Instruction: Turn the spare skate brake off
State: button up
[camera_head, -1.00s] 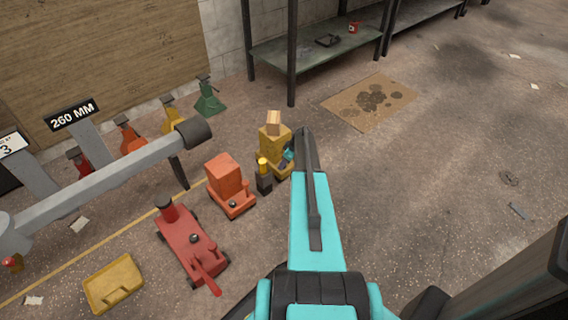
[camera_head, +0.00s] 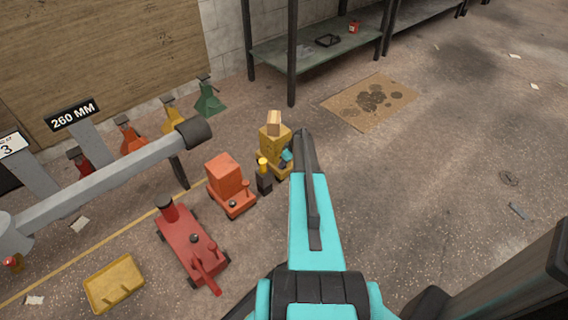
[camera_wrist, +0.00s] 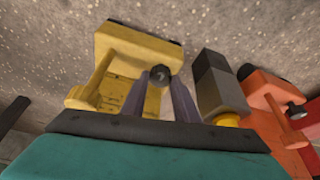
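A yellow skate (camera_head: 269,159) stands on the floor with a wooden block (camera_head: 274,123) above it. In the wrist view the yellow skate (camera_wrist: 125,55) shows a dark round knob (camera_wrist: 160,75) and an upright yellow lever (camera_wrist: 92,85) to its left. My gripper (camera_wrist: 160,92) has its two fingers apart, one to each side of the knob as seen from the wrist. I cannot tell whether they touch it. In the head view my gripper (camera_head: 286,158) is at the skate's right side, partly hidden by my arm. No brake marking is readable.
An orange skate (camera_head: 228,183) and a small dark post with a yellow top (camera_head: 264,177) stand close left. A red skate (camera_head: 190,245) and yellow tray (camera_head: 114,284) lie nearer. A grey shaft (camera_head: 105,180) crosses at left. Floor to the right is mostly clear.

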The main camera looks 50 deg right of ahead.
jog(key=o, duration=0.4)
jog(key=shift+c, duration=0.2)
jog(key=p+v, duration=0.2)
jog(key=v, duration=1.1)
jog(key=shift+r+p, duration=0.4)
jog(key=shift+r, duration=0.05)
jog(key=shift+s, duration=0.1)
